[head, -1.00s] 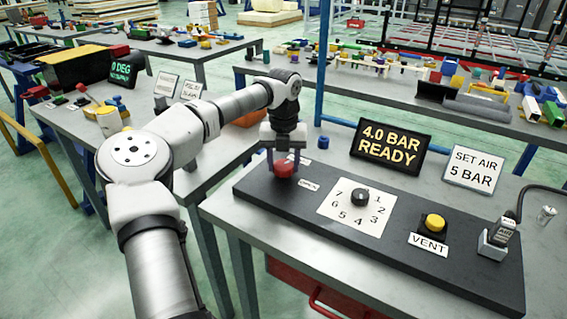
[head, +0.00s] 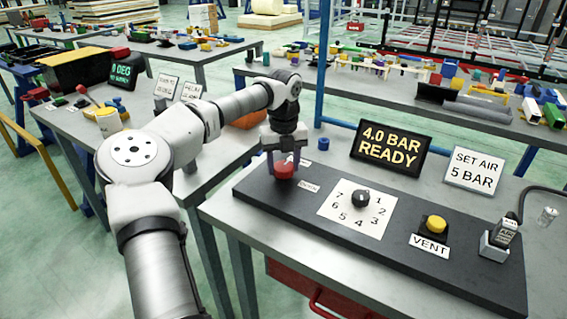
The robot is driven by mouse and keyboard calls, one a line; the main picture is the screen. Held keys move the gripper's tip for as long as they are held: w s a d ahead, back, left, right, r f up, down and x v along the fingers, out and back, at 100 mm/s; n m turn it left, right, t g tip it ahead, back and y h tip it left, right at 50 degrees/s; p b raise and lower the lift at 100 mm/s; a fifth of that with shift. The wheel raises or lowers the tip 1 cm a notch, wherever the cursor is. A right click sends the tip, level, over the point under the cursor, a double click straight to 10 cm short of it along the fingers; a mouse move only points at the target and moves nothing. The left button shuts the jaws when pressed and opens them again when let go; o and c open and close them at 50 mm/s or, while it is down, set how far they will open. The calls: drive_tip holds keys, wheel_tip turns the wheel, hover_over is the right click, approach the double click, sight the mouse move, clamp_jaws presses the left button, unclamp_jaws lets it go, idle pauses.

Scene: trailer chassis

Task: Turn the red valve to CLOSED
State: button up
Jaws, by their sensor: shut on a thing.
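The red valve (head: 284,171) is a small red knob at the left end of the dark panel (head: 262,203) on the workbench. My gripper (head: 285,165) points down over it, with its fingers at either side of the knob, shut on it. A small white label (head: 309,187) lies just right of the valve; its lettering is too small to read surely. Part of the knob's top is hidden by my gripper.
Right of the valve are a black dial (head: 361,199) on a white numbered plate, a yellow VENT button (head: 435,223) and a plug with a cable (head: 502,236). Behind stand a "4.0 BAR READY" display (head: 390,148) and a "SET AIR 5 BAR" sign (head: 474,171).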

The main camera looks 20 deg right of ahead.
sight(283, 166)
drive_tip(key=o, duration=1)
wheel_tip(283, 166, up, 14)
drive_tip(key=shift+f+b, duration=0.1)
drive_tip(key=shift+b, duration=0.5)
